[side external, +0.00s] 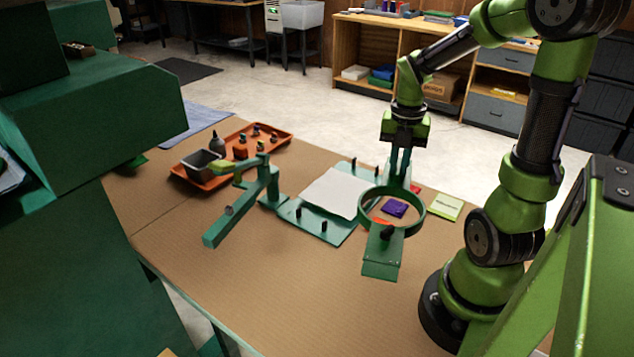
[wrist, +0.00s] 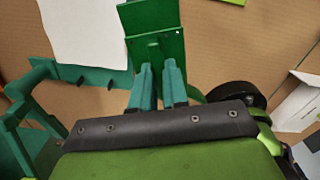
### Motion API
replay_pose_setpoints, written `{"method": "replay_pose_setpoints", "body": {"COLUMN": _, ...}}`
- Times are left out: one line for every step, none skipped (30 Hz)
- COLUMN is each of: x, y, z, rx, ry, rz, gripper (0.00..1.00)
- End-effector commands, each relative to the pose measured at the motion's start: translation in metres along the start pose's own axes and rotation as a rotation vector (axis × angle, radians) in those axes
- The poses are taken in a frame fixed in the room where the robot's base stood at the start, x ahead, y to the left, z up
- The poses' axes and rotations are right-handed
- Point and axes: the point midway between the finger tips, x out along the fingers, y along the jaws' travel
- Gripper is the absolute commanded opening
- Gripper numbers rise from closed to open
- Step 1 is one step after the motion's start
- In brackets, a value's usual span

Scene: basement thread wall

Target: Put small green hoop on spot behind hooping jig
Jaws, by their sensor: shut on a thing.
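The green hoop (side external: 365,211) is a ring with a block and a dark knob on its near side. In the side view my gripper (side external: 400,178) points down at the hoop's far rim, shut on it. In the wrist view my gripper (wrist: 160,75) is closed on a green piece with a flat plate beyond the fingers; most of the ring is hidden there. The hooping jig looks to be the green board (side external: 338,236) with dark pegs and a white sheet (side external: 335,192), left of the hoop. I cannot make out a marked spot behind it.
A green arm-like fixture (side external: 228,217) stands left of the board. An orange tray (side external: 284,140) holds a grey bin (side external: 202,163) and several small items. A purple patch (side external: 395,208) shows through the ring; a pale green card (side external: 446,206) lies to the right. The near tabletop is clear.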

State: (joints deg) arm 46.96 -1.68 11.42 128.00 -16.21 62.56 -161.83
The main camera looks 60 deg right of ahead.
Motion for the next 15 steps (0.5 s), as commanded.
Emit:
{"method": "replay_pose_setpoints", "body": {"x": 0.006, "y": -0.006, "z": -0.01, "rx": -0.017, "ry": -0.001, "rz": -0.002, "gripper": 0.0}}
{"method": "replay_pose_setpoints", "body": {"x": 0.01, "y": -0.008, "z": -0.015, "rx": -0.028, "ry": -0.001, "rz": -0.002, "gripper": 0.0}}
{"method": "replay_pose_setpoints", "body": {"x": 0.013, "y": -0.011, "z": -0.02, "rx": -0.039, "ry": -0.002, "rz": -0.003, "gripper": 0.0}}
{"method": "replay_pose_setpoints", "body": {"x": 0.015, "y": -0.013, "z": -0.023, "rx": -0.046, "ry": -0.003, "rz": -0.004, "gripper": 0.0}}
{"method": "replay_pose_setpoints", "body": {"x": 0.018, "y": -0.014, "z": -0.026, "rx": -0.05, "ry": -0.003, "rz": -0.004, "gripper": 0.0}}
{"method": "replay_pose_setpoints", "body": {"x": 0.021, "y": -0.016, "z": -0.029, "rx": -0.056, "ry": -0.003, "rz": -0.005, "gripper": 0.0}}
{"method": "replay_pose_setpoints", "body": {"x": 0.025, "y": -0.017, "z": -0.031, "rx": -0.058, "ry": -0.001, "rz": -0.006, "gripper": 0.0}}
{"method": "replay_pose_setpoints", "body": {"x": 0.029, "y": -0.018, "z": -0.032, "rx": -0.061, "ry": -0.001, "rz": -0.007, "gripper": 0.0}}
{"method": "replay_pose_setpoints", "body": {"x": 0.036, "y": -0.018, "z": -0.033, "rx": -0.063, "ry": 0.001, "rz": -0.008, "gripper": 0.0}}
{"method": "replay_pose_setpoints", "body": {"x": 0.041, "y": -0.019, "z": -0.033, "rx": -0.063, "ry": 0.003, "rz": -0.009, "gripper": 0.0}}
{"method": "replay_pose_setpoints", "body": {"x": 0.046, "y": -0.019, "z": -0.033, "rx": -0.063, "ry": 0.002, "rz": -0.008, "gripper": 0.0}}
{"method": "replay_pose_setpoints", "body": {"x": 0.053, "y": -0.019, "z": -0.034, "rx": -0.063, "ry": 0.003, "rz": -0.008, "gripper": 0.0}}
{"method": "replay_pose_setpoints", "body": {"x": 0.057, "y": -0.019, "z": -0.033, "rx": -0.064, "ry": 0.002, "rz": -0.008, "gripper": 0.0}}
{"method": "replay_pose_setpoints", "body": {"x": 0.06, "y": -0.019, "z": -0.033, "rx": -0.064, "ry": 0.002, "rz": -0.008, "gripper": 0.0}}
{"method": "replay_pose_setpoints", "body": {"x": 0.064, "y": -0.018, "z": -0.033, "rx": -0.063, "ry": 0.0, "rz": -0.008, "gripper": 0.0}}
